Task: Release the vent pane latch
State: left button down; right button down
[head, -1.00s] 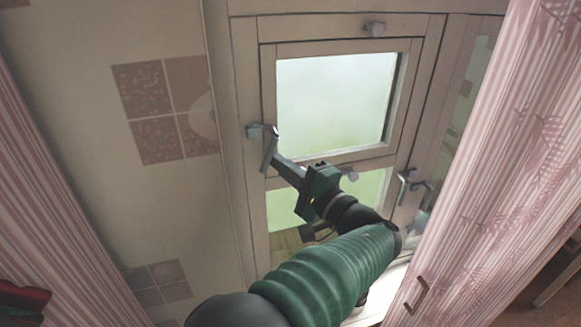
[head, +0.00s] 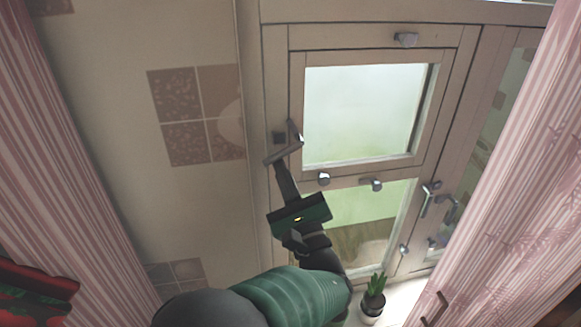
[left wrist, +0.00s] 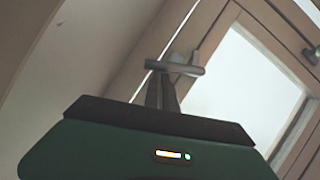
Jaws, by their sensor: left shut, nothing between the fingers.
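The vent pane (head: 364,112) is a small frosted pane in a beige wooden frame, and it looks shut in the head view. Its grey metal latch (head: 293,148) is at the pane's left edge, with a bar lying slantwise across the frame. My left gripper (head: 279,168) comes up from below, shut and empty, its fingertips at the underside of the bar. In the left wrist view, the latch bar (left wrist: 185,68) crosses just beyond my fingertips. I cannot tell whether they touch it. My right gripper is not in view.
Small knobs (head: 323,178) and a grey catch (head: 371,184) sit on the rail below the pane. Window handles (head: 428,198) are at the right. A potted plant (head: 373,298) stands on the sill. Striped pink curtains (head: 505,190) hang on both sides; tiled wall (head: 190,215) is at left.

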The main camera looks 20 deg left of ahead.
pick_arm(q)
jog(key=shift+s+a+r+m, duration=0.15)
jog(key=shift+r+m, duration=0.15)
jog(key=shift+s+a+r+p, duration=0.3)
jog(key=shift+s+r+p, duration=0.1)
jog(key=shift+r+p, duration=0.3)
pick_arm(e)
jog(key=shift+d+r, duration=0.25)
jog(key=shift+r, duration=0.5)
pick_arm(q)
jog(key=shift+d, duration=0.15)
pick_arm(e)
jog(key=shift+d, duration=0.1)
